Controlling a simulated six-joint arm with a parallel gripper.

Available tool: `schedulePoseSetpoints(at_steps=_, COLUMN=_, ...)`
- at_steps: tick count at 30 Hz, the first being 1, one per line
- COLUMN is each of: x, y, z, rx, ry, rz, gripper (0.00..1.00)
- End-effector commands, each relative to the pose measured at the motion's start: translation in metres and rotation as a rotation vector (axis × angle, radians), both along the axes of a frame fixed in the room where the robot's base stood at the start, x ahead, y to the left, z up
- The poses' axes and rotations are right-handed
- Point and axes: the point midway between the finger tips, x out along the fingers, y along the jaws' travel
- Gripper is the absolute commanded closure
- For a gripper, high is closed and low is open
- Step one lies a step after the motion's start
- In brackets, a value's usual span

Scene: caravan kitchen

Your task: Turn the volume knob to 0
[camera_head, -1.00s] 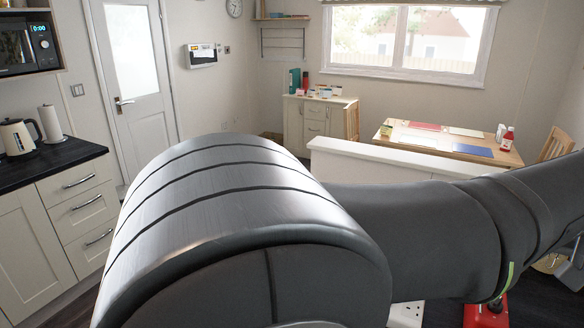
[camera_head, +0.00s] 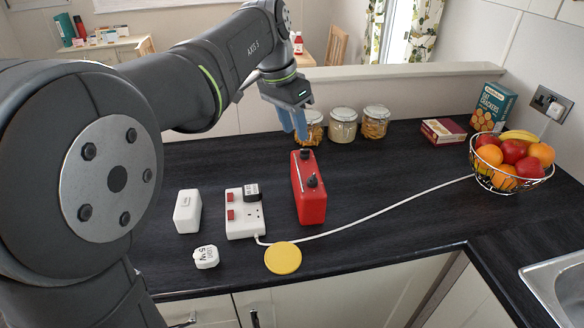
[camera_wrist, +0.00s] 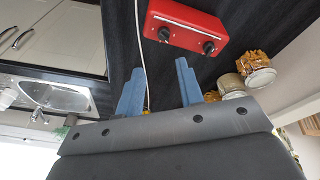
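A red radio (camera_head: 309,197) stands on the dark worktop. Its face carries two black knobs, a far one (camera_head: 304,154) and a near one (camera_head: 312,181), with a pale dial strip beside them. I cannot read their labels, so I cannot tell which is the volume knob. The wrist view shows the red radio (camera_wrist: 185,16) beyond my fingers, with one knob (camera_wrist: 164,34) at left and another (camera_wrist: 208,47) at right. My gripper (camera_head: 294,134) is behind the radio's far end, above the worktop. Its blue fingers (camera_wrist: 158,76) are apart and empty, not touching the radio.
A white socket strip (camera_head: 244,222), a white box (camera_head: 187,211), a small white block (camera_head: 206,256) and a yellow disc (camera_head: 283,258) lie left and in front. Several glass jars (camera_head: 343,127) stand close behind. A white cable (camera_head: 385,206) crosses the worktop towards the fruit basket (camera_head: 507,182).

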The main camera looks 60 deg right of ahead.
Motion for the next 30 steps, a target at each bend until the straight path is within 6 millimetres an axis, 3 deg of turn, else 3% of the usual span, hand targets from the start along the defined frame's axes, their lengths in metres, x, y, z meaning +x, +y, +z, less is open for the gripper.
schedulePoseSetpoints(at_steps=9, x=0.033, y=-0.001, z=0.005, rx=-0.125, ry=0.064, rz=-0.374, gripper=0.66)
schedulePoseSetpoints(at_steps=17, x=0.035, y=-0.003, z=-0.002, rx=-0.155, ry=0.07, rz=-0.445, gripper=0.66)
schedulePoseSetpoints(at_steps=30, x=0.007, y=-0.023, z=-0.083, rx=-0.151, ry=0.071, rz=-0.444, gripper=0.66)
